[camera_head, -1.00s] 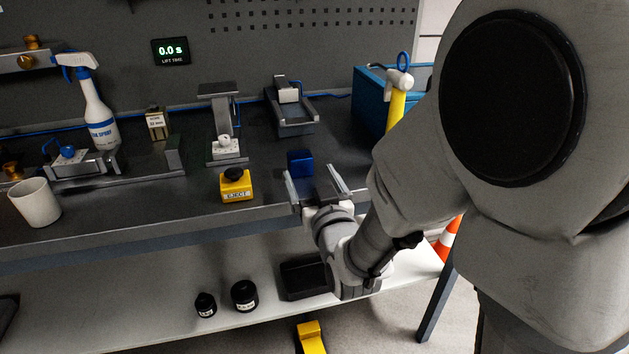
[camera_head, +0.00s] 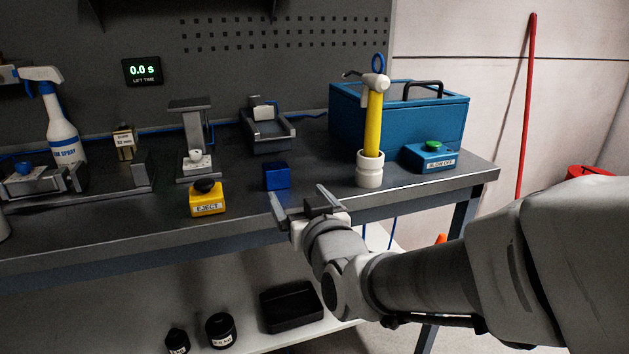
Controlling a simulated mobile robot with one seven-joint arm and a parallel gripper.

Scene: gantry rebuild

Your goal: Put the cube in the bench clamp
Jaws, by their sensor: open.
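The blue cube (camera_head: 277,176) rests on the dark bench top near its front edge, right of the yellow eject box. My gripper (camera_head: 297,192) is open and empty at the front edge. Its fingers point toward the bench, and the cube stands just beyond the left finger, not between the fingers. A low grey fixture with rails and a blue knob (camera_head: 70,187) lies at the left. A grey vise-like fixture (camera_head: 268,133) stands at the back middle. I cannot tell for certain which of these is the bench clamp.
The yellow eject box (camera_head: 208,199) and a grey press-like stand (camera_head: 196,135) are left of the cube. A white cup with a yellow-handled hammer (camera_head: 370,170), a blue-green button box (camera_head: 430,156) and a teal toolbox (camera_head: 350,115) are on the right.

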